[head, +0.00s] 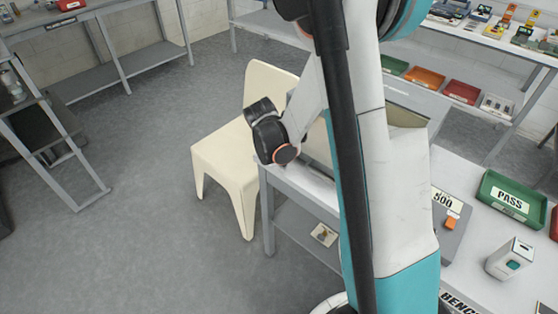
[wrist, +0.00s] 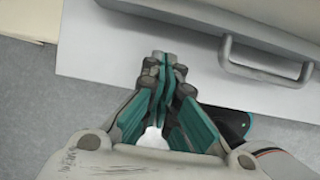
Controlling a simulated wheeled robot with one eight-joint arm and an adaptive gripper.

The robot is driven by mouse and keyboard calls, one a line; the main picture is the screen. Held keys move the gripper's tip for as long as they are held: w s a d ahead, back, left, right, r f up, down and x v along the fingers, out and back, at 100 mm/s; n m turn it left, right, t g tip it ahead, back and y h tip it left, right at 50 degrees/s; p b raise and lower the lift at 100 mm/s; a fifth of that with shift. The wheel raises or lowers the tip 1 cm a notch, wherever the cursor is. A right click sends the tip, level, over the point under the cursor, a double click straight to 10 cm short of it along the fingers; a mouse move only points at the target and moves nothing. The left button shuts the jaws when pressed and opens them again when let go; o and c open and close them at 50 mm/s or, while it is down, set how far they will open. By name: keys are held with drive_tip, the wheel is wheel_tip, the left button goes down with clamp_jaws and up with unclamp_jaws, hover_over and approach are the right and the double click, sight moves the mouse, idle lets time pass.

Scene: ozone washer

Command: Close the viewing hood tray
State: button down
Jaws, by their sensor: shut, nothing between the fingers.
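In the wrist view, my gripper (wrist: 165,62) is shut and empty, its fingertips together over a white tabletop (wrist: 90,55). A grey bar handle (wrist: 265,74) is to the right of the fingertips, apart from them. It is fixed to a pale box-like front (wrist: 270,18), which appears to be part of the viewing hood or its tray. In the head view, a pale grey hood-like box (head: 415,103) stands on the bench, largely hidden behind my arm. Its tray cannot be made out there, and my fingertips are not clearly visible.
A cream chair (head: 222,148) stands left of the bench, close to my wrist. Shelving stands along the back. Open grey floor (head: 130,220) lies at left.

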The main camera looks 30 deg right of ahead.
drive_tip(key=shift+w+d+r+b, duration=0.1)
drive_tip(key=shift+w+d+b, duration=0.1)
drive_tip(key=shift+d, duration=0.5)
drive_tip(key=shift+w+d+b, duration=0.1)
drive_tip(key=shift+w+d, duration=0.05)
drive_tip(key=shift+d, duration=0.5)
drive_tip(key=shift+w+d, duration=0.25)
drive_tip(key=shift+d, duration=0.4)
drive_tip(key=shift+w+d, duration=0.25)
drive_tip(key=shift+d, duration=0.35)
drive_tip(key=shift+a, duration=0.1)
